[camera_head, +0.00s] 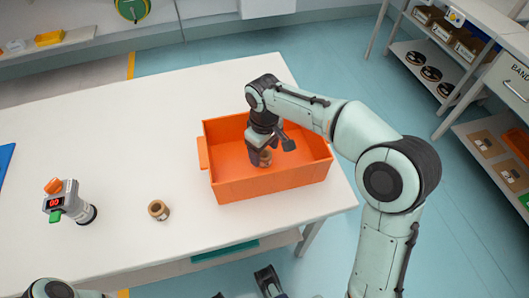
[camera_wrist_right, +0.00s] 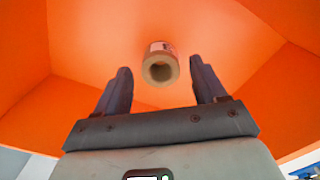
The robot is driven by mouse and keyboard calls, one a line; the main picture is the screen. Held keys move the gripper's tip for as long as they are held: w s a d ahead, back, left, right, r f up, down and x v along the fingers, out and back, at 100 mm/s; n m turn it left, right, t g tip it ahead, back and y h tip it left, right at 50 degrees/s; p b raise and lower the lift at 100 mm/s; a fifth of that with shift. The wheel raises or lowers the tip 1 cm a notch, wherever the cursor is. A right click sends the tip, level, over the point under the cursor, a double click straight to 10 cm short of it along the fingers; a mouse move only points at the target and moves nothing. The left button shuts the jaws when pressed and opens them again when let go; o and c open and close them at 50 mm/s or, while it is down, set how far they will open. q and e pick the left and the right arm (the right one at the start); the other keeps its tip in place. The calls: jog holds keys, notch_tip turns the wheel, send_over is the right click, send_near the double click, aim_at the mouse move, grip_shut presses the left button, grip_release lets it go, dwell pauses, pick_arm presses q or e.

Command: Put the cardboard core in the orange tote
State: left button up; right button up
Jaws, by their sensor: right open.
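The orange tote (camera_head: 262,187) stands on the white table, open at the top. My right gripper (camera_head: 268,148) reaches down into it and is open. A tan cardboard core (camera_wrist_right: 160,66) shows inside the tote in the right wrist view, between the lines of the two fingers and just beyond their tips. The fingers (camera_wrist_right: 157,82) stand apart on either side with gaps to it. In the head view this core (camera_head: 265,158) is partly hidden by the gripper. A second small brown roll (camera_head: 158,210) stands on the table left of the tote.
A grey handheld device with a red display (camera_head: 68,202) stands at the table's left. A blue sheet (camera_head: 5,158) lies at the left edge. Shelving with boxes and black reels (camera_head: 432,73) stands at the right. The table is clear behind the tote.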

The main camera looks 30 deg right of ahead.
pick_arm(q)
jog(key=shift+s+r+g+p, duration=0.15)
jog(key=shift+s+r+p, duration=0.15)
jog(key=shift+r+p, duration=0.3)
jog(key=shift+s+r+g+p, duration=0.15)
jog(key=shift+s+r+p, duration=0.1)
jog(key=shift+r+p, duration=0.3)
pick_arm(e)
notch_tip(320, 180, up, 10)
jog(key=shift+f, duration=0.15)
